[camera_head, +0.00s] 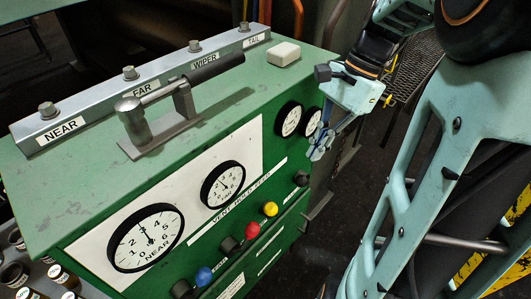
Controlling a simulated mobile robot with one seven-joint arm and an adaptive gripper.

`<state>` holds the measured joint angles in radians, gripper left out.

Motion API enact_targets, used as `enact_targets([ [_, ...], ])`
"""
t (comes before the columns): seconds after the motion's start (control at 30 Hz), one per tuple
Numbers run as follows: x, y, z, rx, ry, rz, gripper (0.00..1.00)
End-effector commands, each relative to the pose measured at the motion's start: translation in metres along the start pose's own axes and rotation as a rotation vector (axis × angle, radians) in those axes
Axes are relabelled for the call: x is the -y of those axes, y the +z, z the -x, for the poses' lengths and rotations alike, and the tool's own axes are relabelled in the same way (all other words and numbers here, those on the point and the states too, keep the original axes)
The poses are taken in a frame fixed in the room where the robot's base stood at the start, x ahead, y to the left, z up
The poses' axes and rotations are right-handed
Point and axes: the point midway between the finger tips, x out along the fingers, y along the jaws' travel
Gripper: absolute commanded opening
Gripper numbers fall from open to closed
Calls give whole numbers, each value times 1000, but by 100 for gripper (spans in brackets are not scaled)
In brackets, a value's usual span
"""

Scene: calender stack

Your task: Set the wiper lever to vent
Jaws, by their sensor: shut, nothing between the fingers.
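The green console (90,190) carries a row of levers on its front, seen as round knobs: blue (203,277), red (252,230), yellow (270,209) and several dark ones, such as the dark knob at the right end (301,179). A strip reading VENT HOLD FEED (240,192) runs above them. I cannot tell which knob belongs to the wiper lever, nor its exact position. My gripper (316,153) is shut and empty. It points down beside the right-hand gauges, above and to the right of the knobs, and appears apart from them.
A grey bar with a black grip (210,71) stands on the console top, before a rail labelled NEAR, FAR, WIPER, TAIL (80,118). A white block (284,53) lies at the back right. Dials (147,238) line the front. Dark floor is open to the right.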

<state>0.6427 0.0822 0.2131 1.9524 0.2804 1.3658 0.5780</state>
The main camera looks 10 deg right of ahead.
Motion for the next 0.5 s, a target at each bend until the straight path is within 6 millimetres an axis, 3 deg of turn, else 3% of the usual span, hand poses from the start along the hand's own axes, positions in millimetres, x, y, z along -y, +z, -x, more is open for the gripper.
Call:
enact_targets([
  [0.07,-2,4,1,18,-2,-11,0],
  [0.23,-2,5,-18,23,0,-13,0],
  [0.5,-3,6,-75,23,2,-12,0],
])
